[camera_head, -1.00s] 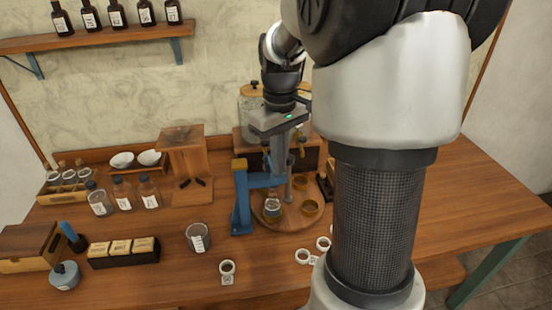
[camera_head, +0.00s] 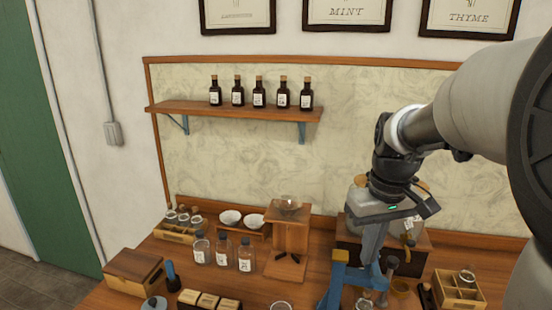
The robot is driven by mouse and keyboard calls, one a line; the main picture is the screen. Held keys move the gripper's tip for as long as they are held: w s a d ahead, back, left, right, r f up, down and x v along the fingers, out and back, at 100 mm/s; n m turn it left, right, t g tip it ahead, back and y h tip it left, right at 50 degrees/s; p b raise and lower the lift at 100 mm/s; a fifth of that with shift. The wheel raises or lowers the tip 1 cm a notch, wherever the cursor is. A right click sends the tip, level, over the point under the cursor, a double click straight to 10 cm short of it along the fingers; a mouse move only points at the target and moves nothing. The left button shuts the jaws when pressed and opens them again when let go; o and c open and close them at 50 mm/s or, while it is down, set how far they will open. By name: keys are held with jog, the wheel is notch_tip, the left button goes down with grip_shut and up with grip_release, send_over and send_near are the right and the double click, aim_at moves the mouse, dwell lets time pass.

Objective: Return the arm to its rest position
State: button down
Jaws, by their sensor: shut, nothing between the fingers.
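My gripper (camera_head: 371,258) is at the right of the head view, at the end of my raised arm. Its fingers point down and are shut with nothing between them. They are in front of the dark wooden chest (camera_head: 346,250), close above the blue stand (camera_head: 337,284) in the picture; whether they touch it I cannot tell. My arm and gripper hide part of the chest and of the glass jar behind.
Three labelled bottles (camera_head: 223,252), a wooden stand (camera_head: 291,238) and white bowls (camera_head: 231,217) are on the bench left of my gripper. A compartmented wooden box (camera_head: 459,291) is at right. A wall shelf (camera_head: 235,112) holds several dark bottles. The bench front is out of view.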

jog(key=s+a+r+m+t, duration=0.1)
jog(key=s+a+r+t, duration=0.1)
jog(key=s, duration=0.5)
jog(key=s+a+r+m+t, duration=0.1)
jog(key=s+a+t, duration=0.1)
jog(key=s+a, duration=0.3)
jog(key=shift+s+a+r, duration=0.25)
jog(key=shift+s+r, duration=0.1)
jog(key=shift+s, duration=0.65)
